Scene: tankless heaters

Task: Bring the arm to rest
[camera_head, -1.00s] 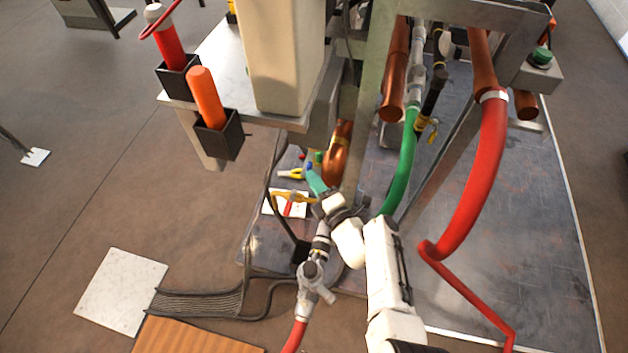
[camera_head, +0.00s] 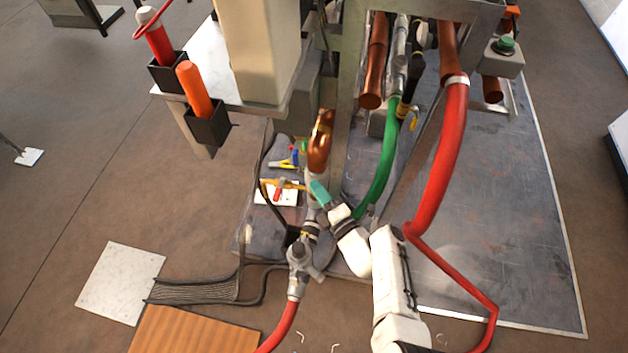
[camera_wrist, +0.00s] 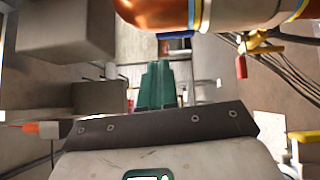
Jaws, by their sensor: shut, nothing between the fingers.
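My white arm (camera_head: 398,290) reaches up from the bottom of the head view, its elbow bent. My gripper (camera_head: 319,190), with teal fingers, is at its far end, beside the copper pipe elbow (camera_head: 319,145) and over the metal base plate. In the wrist view the green fingers of my gripper (camera_wrist: 158,84) stand side by side, shut, with nothing seen between them. The copper pipe (camera_wrist: 160,12) crosses the top of that view, close above the fingertips.
A green hose (camera_head: 384,160) and a red hose (camera_head: 451,150) hang right of my gripper. A grey valve fitting (camera_head: 300,256) stands just below it. A yellow-handled valve (camera_wrist: 262,42) is at the wrist view's upper right. Open floor (camera_head: 90,180) lies at the left.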

